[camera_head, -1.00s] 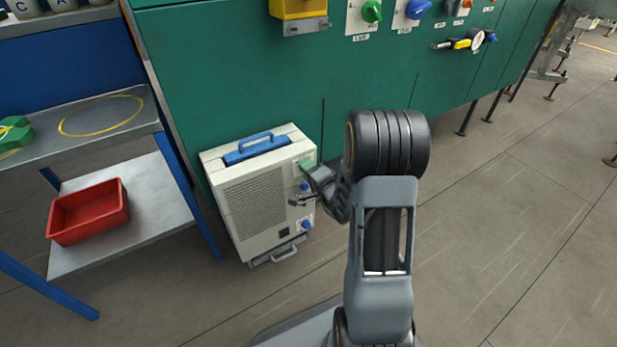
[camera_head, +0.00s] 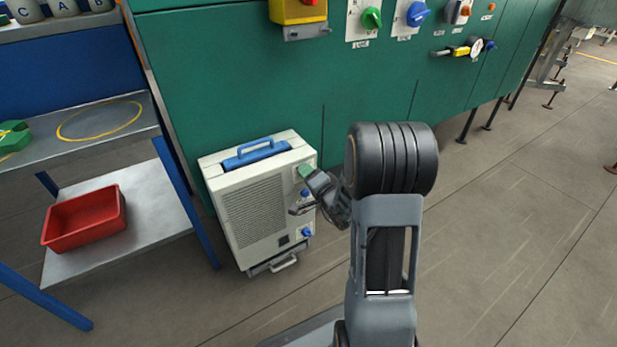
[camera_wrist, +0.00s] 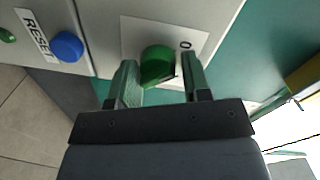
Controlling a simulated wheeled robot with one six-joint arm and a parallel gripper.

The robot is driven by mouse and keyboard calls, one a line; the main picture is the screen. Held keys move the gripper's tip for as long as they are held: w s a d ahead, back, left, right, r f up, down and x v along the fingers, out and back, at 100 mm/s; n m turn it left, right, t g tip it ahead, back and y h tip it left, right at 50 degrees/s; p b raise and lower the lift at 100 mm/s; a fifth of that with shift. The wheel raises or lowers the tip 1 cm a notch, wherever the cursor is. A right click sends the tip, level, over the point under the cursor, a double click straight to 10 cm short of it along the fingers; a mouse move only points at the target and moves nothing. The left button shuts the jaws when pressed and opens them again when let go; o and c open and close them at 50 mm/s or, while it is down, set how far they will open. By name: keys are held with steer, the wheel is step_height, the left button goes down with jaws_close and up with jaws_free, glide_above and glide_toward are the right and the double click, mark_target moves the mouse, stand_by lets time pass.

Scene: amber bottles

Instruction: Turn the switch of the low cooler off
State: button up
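The low cooler (camera_head: 268,212) is a pale box with a front grille and a blue top handle, standing on the floor against the green cabinet. Its switch is a green knob (camera_wrist: 157,62) on a white plate (camera_wrist: 190,40) marked "0" in the wrist view. My gripper (camera_head: 299,191) is at the cooler's right front side. In the wrist view my gripper (camera_wrist: 161,82) is open, with one green-padded finger on each side of the knob. The left finger is close to the knob, and a gap shows at the right finger. In the head view the gripper hides the knob.
A blue button (camera_wrist: 68,46) labelled RESET sits beside the switch plate. A shelf with a red bin (camera_head: 85,220) stands left. The green cabinet (camera_head: 235,80) rises behind. Floor on the right is clear.

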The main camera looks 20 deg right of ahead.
steer(key=o, duration=0.3)
steer(key=shift+s+d+r+p, duration=0.15)
steer(key=shift+s+d+p, duration=0.1)
steer(key=shift+s+p, duration=2.15)
steer(key=shift+s+d+r+p, duration=0.15)
steer(key=shift+s+d+p, duration=0.15)
steer(key=shift+s+p, duration=2.05)
steer(key=shift+s+d+r+p, duration=0.15)
steer(key=shift+s+d+p, duration=0.1)
steer(key=shift+s+p, duration=2.1)
steer(key=shift+w, duration=0.2)
